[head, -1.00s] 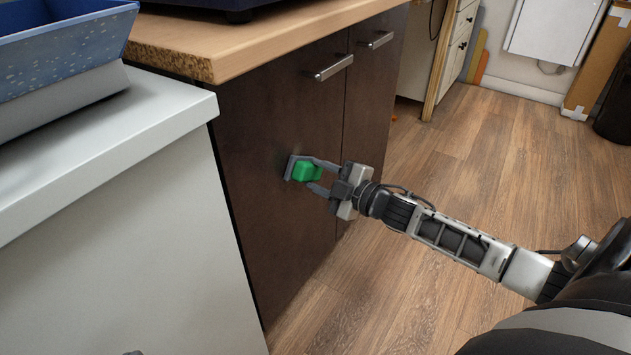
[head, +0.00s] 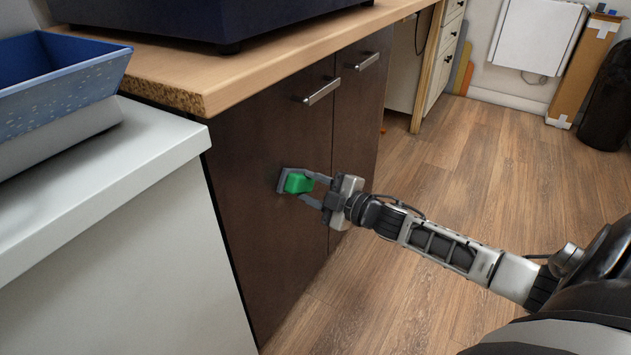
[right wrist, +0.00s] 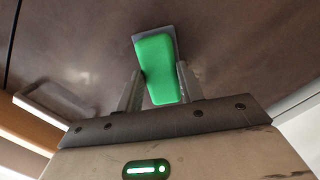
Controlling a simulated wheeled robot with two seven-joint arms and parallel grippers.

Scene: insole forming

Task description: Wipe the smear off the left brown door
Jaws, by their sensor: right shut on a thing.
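The left brown door (head: 265,235) is the nearer dark cabinet front under the wooden counter, with a bar handle near its top right. My right gripper (head: 309,190) is shut on a green block-like wiper with a grey pad (head: 298,183). The pad is at the door's face, at mid height and below the handle, and looks to be touching it. In the right wrist view the green wiper (right wrist: 158,75) sits between the two fingers, with the grey pad against the brown surface. I cannot make out a clear smear; the pad may cover it. My left gripper is not in view.
A light grey cabinet (head: 110,235) stands at the left, with a blue tray (head: 75,75) on top. The door handle (head: 322,91) sticks out above the wiper. A dark blue appliance (head: 190,22) rests on the wooden counter (head: 235,82). The floor (head: 450,180) to the right is clear.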

